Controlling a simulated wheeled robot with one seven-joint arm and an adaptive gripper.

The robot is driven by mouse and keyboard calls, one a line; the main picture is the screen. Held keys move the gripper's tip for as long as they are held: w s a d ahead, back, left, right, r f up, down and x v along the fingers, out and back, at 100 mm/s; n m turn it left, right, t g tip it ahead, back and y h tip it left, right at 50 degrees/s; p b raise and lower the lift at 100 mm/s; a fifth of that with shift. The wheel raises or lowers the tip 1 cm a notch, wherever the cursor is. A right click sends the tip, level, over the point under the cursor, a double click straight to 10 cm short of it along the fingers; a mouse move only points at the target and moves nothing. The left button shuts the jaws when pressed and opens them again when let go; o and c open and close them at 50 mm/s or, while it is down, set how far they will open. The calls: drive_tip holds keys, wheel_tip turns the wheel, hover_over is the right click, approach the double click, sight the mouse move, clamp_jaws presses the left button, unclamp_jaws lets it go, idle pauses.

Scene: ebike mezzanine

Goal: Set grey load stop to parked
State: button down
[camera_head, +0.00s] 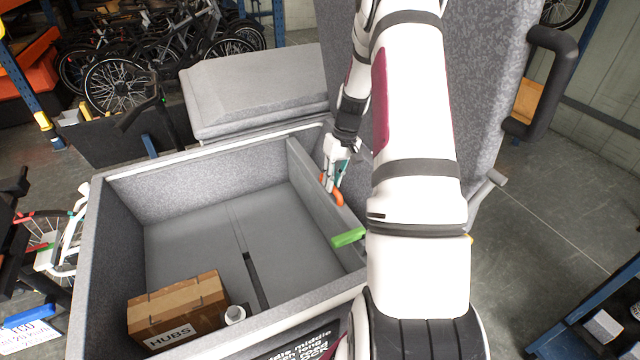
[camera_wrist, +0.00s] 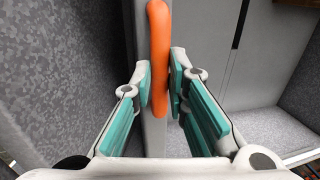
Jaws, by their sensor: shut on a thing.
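My gripper (camera_head: 338,181) reaches down at the right side of the open grey cargo box. It is shut on an orange handle (camera_wrist: 158,52), whose bar stands between the teal finger pads; the handle (camera_head: 326,187) also shows in the head view. The handle sits at the top edge of a grey upright panel (camera_head: 318,208), which looks like the grey load stop. The panel stands near the box's right side. A green handle (camera_head: 348,237) lies nearer on the same side. My arm hides part of the box's right side.
A cardboard box marked HUBS (camera_head: 178,308) and a small white cylinder (camera_head: 234,314) stand at the near end of the cargo box. A dark slot (camera_head: 254,278) runs along its floor. The middle floor is clear. A tall grey padded piece (camera_head: 485,80) rises at the right.

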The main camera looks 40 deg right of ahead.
drive_tip(key=shift+s+d, duration=0.15)
drive_tip(key=shift+d, duration=0.25)
drive_tip(key=c, duration=1.6)
unclamp_jaws()
drive_tip(key=shift+o, duration=0.2)
drive_tip(key=shift+r, duration=0.15)
drive_tip(key=shift+r, duration=0.3)
wheel_tip(320, 180, up, 7)
drive_tip(key=d, duration=0.1)
drive_tip(key=shift+s+d+f, duration=0.15)
drive_tip(key=shift+s+f, duration=0.05)
